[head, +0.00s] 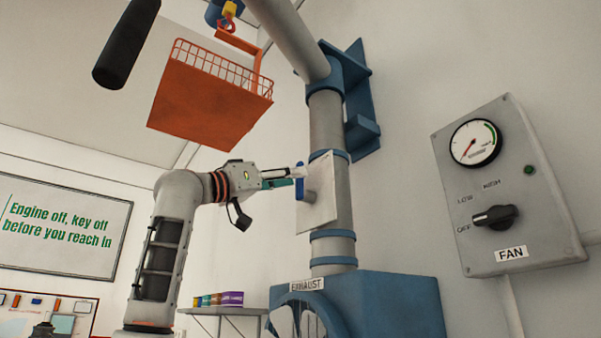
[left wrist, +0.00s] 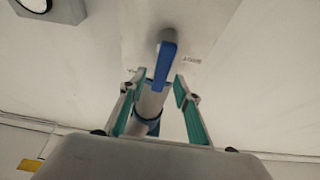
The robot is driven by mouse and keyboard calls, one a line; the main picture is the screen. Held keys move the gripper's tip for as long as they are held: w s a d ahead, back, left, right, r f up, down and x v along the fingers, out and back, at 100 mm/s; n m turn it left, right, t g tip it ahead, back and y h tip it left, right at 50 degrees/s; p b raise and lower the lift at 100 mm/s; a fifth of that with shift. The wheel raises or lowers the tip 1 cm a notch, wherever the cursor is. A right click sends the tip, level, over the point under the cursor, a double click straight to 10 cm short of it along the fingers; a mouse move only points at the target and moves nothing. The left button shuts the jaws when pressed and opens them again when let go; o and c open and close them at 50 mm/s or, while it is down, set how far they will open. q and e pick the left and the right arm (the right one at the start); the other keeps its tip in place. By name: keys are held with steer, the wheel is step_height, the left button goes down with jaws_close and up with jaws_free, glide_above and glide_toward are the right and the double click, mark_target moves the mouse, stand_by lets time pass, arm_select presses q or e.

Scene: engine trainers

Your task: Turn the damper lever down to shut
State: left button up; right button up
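The damper's blue lever (head: 300,188) sits on the pale plate (head: 322,205) on the grey exhaust duct. In the left wrist view, the lever (left wrist: 165,66) runs from the hub at the top toward my fingers. My left gripper (head: 291,178) is level with the lever, on its left side. In the left wrist view, my left gripper (left wrist: 158,82) is open, its teal-padded fingers on either side of the lever's free end. I cannot tell whether either finger touches it. My right gripper is in neither view.
A grey fan panel (head: 508,190) with a gauge and knob is on the wall at right. A blue exhaust housing (head: 390,300) stands below the duct. An orange basket (head: 210,100) hangs above my left arm. A small shelf (head: 225,311) holds coloured boxes.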

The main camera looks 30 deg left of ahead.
arm_select(q)
steer(key=x, duration=0.2)
steer(key=shift+w+d+p, duration=0.15)
steer(key=shift+w+p, duration=0.2)
steer(key=shift+w+d+r, duration=0.1)
steer(key=shift+w+r, duration=0.1)
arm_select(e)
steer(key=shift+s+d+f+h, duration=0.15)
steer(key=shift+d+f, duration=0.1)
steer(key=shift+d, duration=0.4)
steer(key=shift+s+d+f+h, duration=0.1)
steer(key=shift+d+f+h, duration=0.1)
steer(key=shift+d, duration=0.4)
arm_select(q)
steer(key=shift+w, duration=0.1)
steer(key=shift+c, duration=0.4)
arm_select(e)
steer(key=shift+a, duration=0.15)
arm_select(q)
jaws_close()
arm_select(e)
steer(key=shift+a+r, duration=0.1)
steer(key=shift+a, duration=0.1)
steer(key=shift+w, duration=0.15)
